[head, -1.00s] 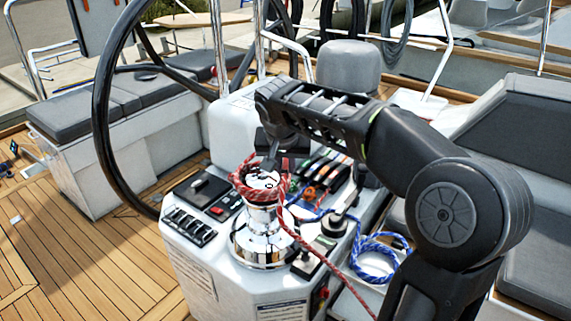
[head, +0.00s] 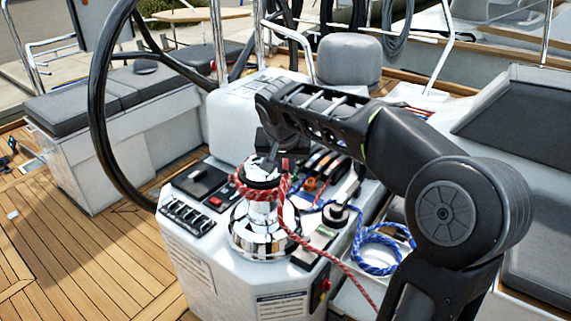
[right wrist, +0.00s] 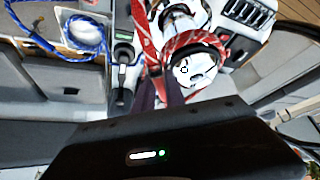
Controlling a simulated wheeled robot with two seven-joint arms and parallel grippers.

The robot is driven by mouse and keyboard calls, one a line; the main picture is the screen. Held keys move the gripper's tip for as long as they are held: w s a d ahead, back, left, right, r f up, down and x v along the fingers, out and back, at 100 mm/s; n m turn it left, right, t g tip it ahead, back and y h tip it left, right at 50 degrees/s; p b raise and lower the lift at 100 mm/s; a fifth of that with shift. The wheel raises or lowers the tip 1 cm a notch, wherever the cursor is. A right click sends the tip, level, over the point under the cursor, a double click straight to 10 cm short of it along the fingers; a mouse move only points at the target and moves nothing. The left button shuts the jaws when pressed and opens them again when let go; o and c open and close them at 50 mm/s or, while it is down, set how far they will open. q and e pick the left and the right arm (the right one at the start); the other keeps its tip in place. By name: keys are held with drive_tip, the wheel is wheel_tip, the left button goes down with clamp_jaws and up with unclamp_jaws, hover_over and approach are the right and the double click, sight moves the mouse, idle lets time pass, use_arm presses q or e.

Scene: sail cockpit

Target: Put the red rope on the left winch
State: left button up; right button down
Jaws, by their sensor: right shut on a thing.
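The chrome winch (head: 262,238) stands on the white console in the head view. The red rope (head: 240,188) is looped around the upper part of its drum, and its tail runs down to the lower right. In the right wrist view the red rope (right wrist: 196,42) passes around the pale round top (right wrist: 194,70) of the winch. My right gripper (head: 272,167) is just above the winch top, pointing down. In the right wrist view its fingers (right wrist: 162,92) are shut on the red rope beside the winch top. My left gripper is out of view.
A blue rope coil (head: 376,250) lies right of the console. Rope clutches (head: 322,165) are behind the winch, and a switch panel (head: 188,222) is left of it. The black steering wheel (head: 97,110) rises at the left. Open teak deck (head: 80,265) lies at lower left.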

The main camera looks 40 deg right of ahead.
drive_tip(key=shift+f+b, duration=0.4)
drive_tip(key=shift+f, duration=0.3)
use_arm(q)
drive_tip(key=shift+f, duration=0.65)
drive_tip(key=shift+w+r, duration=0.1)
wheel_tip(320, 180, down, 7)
drive_tip(key=b, duration=0.7)
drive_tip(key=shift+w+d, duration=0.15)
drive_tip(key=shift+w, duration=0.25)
use_arm(e)
wheel_tip(320, 180, down, 8)
use_arm(q)
drive_tip(key=shift+b, duration=0.35)
use_arm(e)
drive_tip(key=shift+f, duration=0.25)
drive_tip(key=shift+a, duration=0.1)
